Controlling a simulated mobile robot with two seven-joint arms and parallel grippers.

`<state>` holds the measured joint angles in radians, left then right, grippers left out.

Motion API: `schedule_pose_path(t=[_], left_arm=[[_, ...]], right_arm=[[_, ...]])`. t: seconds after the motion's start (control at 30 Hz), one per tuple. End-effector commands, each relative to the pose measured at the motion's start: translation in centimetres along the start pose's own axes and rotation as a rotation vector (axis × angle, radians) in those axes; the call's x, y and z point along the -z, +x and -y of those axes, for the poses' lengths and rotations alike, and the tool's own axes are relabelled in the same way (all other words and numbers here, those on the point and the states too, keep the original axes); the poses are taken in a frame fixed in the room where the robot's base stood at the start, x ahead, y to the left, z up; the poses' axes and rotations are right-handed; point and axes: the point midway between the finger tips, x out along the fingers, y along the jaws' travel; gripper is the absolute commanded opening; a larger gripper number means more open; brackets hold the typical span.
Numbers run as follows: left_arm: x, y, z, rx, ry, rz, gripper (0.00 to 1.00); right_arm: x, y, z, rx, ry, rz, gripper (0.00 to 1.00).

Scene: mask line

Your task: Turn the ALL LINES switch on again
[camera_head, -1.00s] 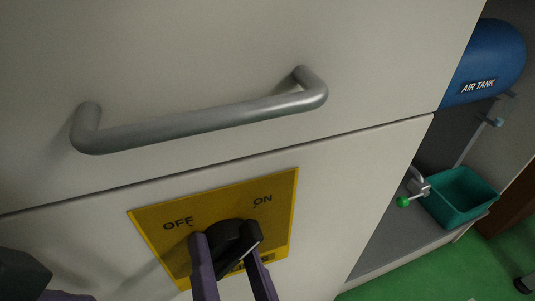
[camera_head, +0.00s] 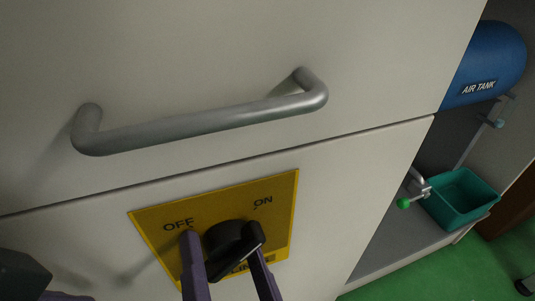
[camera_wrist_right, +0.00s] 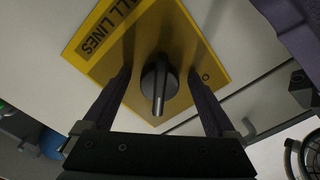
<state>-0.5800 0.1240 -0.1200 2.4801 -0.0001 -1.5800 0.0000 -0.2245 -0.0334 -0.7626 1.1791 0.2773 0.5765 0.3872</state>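The ALL LINES switch is a black rotary knob (camera_head: 229,238) on a yellow plate (camera_head: 283,215) marked OFF at upper left and ON at upper right. Its raised bar slants with the upper end toward ON. My right gripper (camera_head: 226,244) is open, with one purple finger on each side of the knob. In the right wrist view, the knob (camera_wrist_right: 159,85) sits between the spread fingers (camera_wrist_right: 161,76), with a gap on both sides. At the lower left of the head view, a dark block and purple piece seem to be my left gripper (camera_head: 62,296); its fingertips are cut off.
A grey bar handle (camera_head: 205,123) sticks out from the pale panel above the switch. To the right are a blue air tank (camera_head: 488,62), a teal bin (camera_head: 460,197), and a green-knobbed valve (camera_head: 404,203). Green floor shows at lower right.

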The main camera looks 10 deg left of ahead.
Motion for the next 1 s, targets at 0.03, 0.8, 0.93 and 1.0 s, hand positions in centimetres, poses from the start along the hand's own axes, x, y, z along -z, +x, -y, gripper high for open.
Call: schedule_pose_path(t=[0.03,0.8,0.93,1.0], left_arm=[[0.0,0.0,0.0,0.001,0.001,0.000,0.50],[0.7,-2.2,0.0,-0.004,-0.005,-0.001,0.50],[0.8,-2.3,-0.1,-0.006,-0.008,-0.001,0.50],[0.8,-2.3,-0.1,-0.007,-0.008,-0.001,0.50]], right_arm=[[0.0,0.0,0.0,0.000,0.000,0.000,0.94],[0.0,-8.9,0.1,-0.001,-0.001,0.002,0.94],[0.0,-9.8,0.1,0.000,0.000,0.000,0.94],[0.0,-10.0,0.0,0.001,0.000,0.000,0.94]])
